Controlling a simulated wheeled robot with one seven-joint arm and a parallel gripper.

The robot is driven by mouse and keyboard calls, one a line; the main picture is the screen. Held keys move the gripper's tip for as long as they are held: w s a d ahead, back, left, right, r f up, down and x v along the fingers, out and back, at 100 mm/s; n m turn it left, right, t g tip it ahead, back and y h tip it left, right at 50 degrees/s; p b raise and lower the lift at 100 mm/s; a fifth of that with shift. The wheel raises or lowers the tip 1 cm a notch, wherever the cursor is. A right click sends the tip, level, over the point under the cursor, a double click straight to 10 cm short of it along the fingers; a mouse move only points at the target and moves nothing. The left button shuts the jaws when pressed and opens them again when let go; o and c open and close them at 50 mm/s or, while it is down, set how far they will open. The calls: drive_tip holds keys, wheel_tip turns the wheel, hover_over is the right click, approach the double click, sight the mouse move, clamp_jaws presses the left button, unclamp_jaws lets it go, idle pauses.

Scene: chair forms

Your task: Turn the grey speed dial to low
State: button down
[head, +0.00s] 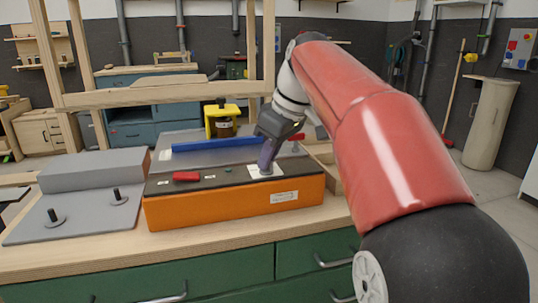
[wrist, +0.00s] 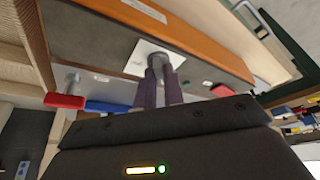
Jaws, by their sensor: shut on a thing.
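The grey speed dial (head: 264,172) sits on a white plate (head: 287,170) on top of an orange-fronted machine (head: 232,209). My gripper (head: 268,158) points down at the dial from above, its dark purple fingers shut on it. In the wrist view the round grey dial (wrist: 177,61) shows at the fingertips (wrist: 162,75), with the white plate (wrist: 140,59) around it. The fingers hide much of the dial. Small marks on the plate are too small to read, so I cannot tell the dial's setting.
A red switch (head: 186,177) and a small green button (head: 228,169) are on the same dark panel. A blue bar (head: 217,144) and a yellow piece (head: 222,119) stand behind it. A grey block (head: 95,170) and two black knobs are at left on the wooden bench (head: 100,254).

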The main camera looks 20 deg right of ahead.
drive_tip(key=shift+n, duration=0.3)
idle(1.4)
drive_tip(key=c, duration=1.5)
unclamp_jaws()
drive_tip(key=shift+r, duration=0.1)
drive_tip(key=v, duration=0.7)
drive_tip(key=shift+r, duration=0.3)
